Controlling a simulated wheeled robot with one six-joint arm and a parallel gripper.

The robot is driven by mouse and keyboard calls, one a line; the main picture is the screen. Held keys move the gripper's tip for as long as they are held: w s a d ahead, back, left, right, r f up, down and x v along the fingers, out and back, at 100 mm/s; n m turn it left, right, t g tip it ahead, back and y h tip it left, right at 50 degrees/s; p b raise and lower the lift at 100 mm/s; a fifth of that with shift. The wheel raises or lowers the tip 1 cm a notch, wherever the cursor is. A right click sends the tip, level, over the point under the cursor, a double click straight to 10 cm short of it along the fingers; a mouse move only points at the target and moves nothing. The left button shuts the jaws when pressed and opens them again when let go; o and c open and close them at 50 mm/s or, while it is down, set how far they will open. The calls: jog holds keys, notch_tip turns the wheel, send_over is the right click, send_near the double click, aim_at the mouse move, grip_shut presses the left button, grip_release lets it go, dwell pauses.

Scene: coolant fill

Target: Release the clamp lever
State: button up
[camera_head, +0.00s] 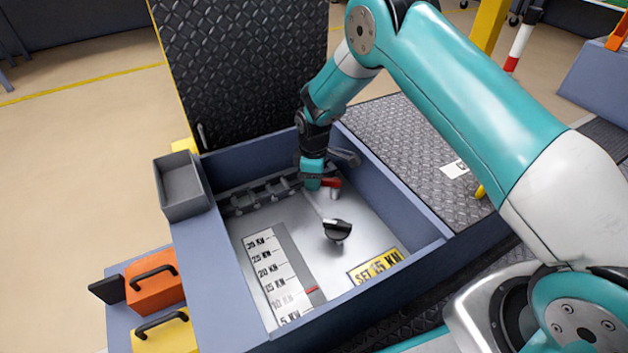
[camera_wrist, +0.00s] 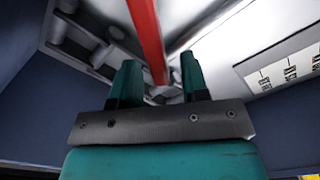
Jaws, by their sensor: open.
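The red clamp lever (camera_head: 331,183) is inside the open blue-grey box, on a short pale post beside my gripper (camera_head: 312,184). In the wrist view the lever is a long red bar (camera_wrist: 149,40) running down from the top edge into the gap between the fingertips. My gripper (camera_wrist: 158,75) is open, with its two teal fingers on either side of the bar's lower end. I cannot tell whether either finger touches it. My gripper hides part of the lever in the head view.
The box's walls (camera_head: 208,262) surround the workspace. A black knob (camera_head: 338,230), a force scale (camera_head: 270,268) with a red pointer and a "SET 15 KN" plate (camera_head: 377,267) are inside. The dark lid (camera_head: 240,70) stands open behind. A grey tray (camera_head: 181,190) sits at left.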

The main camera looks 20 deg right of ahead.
grip_shut()
jog(key=shift+s+r+p, duration=0.1)
jog(key=shift+p, duration=0.25)
jog(key=n+p, duration=0.1)
jog(key=s+n+p, duration=0.1)
jog(key=p, duration=0.1)
jog(key=shift+a+r+n, duration=0.15)
jog(key=shift+a+n, duration=0.05)
jog(key=shift+n, duration=0.1)
jog(key=shift+s+f+n+p, duration=0.1)
jog(key=shift+s+n+p, duration=0.4)
jog(key=shift+n+p, duration=0.4)
jog(key=shift+s+f+n+p, duration=0.1)
jog(key=shift+s+n+p, duration=0.35)
jog(key=shift+n+p, duration=0.4)
grip_release()
